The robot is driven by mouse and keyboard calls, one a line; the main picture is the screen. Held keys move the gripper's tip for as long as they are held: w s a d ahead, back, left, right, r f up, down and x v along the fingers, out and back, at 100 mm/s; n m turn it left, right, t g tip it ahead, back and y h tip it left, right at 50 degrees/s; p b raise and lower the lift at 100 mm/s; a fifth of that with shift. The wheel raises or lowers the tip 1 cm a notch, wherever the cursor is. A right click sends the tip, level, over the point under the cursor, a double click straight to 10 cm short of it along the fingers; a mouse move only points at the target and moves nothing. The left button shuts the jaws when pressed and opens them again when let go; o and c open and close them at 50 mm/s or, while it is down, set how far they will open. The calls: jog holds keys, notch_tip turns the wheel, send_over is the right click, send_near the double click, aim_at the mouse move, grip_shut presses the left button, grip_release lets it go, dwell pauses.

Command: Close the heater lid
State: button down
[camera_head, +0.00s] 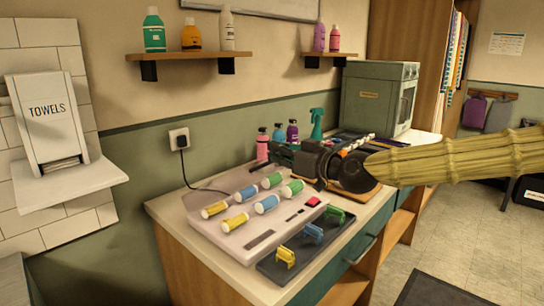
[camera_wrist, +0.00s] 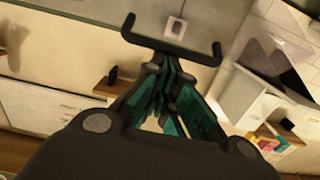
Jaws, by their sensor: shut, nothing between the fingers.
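My gripper (camera_head: 281,154) is dark, shut and empty, above the back right part of the heater, pointing left. In the wrist view its green-padded fingers (camera_wrist: 162,68) meet. A black bar with bent ends (camera_wrist: 172,46) lies at or just beyond the fingertips; I cannot tell whether it is a handle or whether they touch.
A dark strip with several coloured clips (camera_head: 312,234) lies along the heater's front. Several bottles (camera_head: 278,135) stand behind my gripper, and a green cabinet (camera_head: 378,98) stands at the counter's far end. A cord runs to the wall socket (camera_head: 180,139). A towel dispenser (camera_head: 50,118) hangs at left.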

jog(key=shift+y, duration=0.3)
jog(key=s+d+f+b, duration=0.1)
jog(key=f+b, duration=0.1)
jog(key=f, duration=0.2)
jog(key=s+d+f+b, duration=0.2)
jog(key=f+b, duration=0.1)
jog(key=f, duration=0.1)
jog(key=s+d+f+b, duration=0.1)
jog(key=s+f+b, duration=0.1)
jog(key=f, duration=0.2)
jog(key=shift+d+b, duration=0.35)
jog(key=shift+s+d+f+b, duration=0.15)
jog(key=shift+f+b, duration=0.15)
jog(key=shift+f, duration=0.65)
jog(key=shift+d, duration=0.1)
